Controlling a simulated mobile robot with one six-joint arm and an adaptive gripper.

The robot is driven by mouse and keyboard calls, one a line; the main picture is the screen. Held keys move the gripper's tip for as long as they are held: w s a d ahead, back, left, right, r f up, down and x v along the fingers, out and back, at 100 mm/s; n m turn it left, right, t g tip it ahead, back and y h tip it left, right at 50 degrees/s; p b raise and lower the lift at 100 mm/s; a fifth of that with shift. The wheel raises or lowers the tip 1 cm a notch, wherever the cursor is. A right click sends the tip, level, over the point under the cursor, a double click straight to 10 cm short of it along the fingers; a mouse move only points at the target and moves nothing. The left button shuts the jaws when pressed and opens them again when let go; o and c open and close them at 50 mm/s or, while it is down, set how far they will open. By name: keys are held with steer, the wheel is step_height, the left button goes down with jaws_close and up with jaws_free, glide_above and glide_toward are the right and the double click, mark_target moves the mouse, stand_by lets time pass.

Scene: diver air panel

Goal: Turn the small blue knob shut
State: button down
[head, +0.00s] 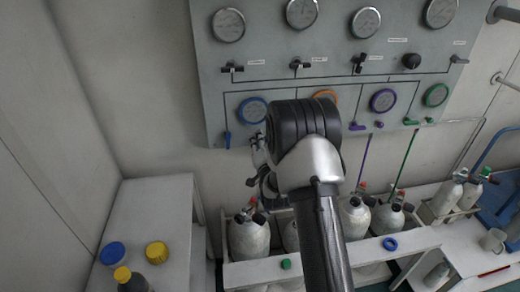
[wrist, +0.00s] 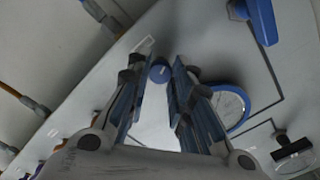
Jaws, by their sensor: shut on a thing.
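The small blue knob (wrist: 160,73) shows in the wrist view, round with a pale mark on its face, on the grey panel (wrist: 225,65). My gripper (wrist: 157,82) reaches to the panel with one finger on each side of the knob, and is shut on it. Where the finger pads touch the knob is hard to make out. In the head view my gripper (head: 259,165) shows only partly at the left of my dark wrist, below the blue-ringed gauge (head: 252,110). My arm hides the knob there.
A blue lever (head: 227,139) hangs left of the blue-ringed gauge, and it shows in the wrist view (wrist: 262,20). Purple (head: 357,127) and green (head: 411,121) levers are to the right. Gas cylinders (head: 249,238) stand in a white rack below. A black valve handle (head: 231,68) is above.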

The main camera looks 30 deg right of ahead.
steer(key=m+b, duration=0.8)
steer(key=m, duration=1.4)
steer(key=shift+m+b, duration=0.3)
steer(key=shift+b, duration=0.1)
steer(key=c, duration=1.4)
jaws_free()
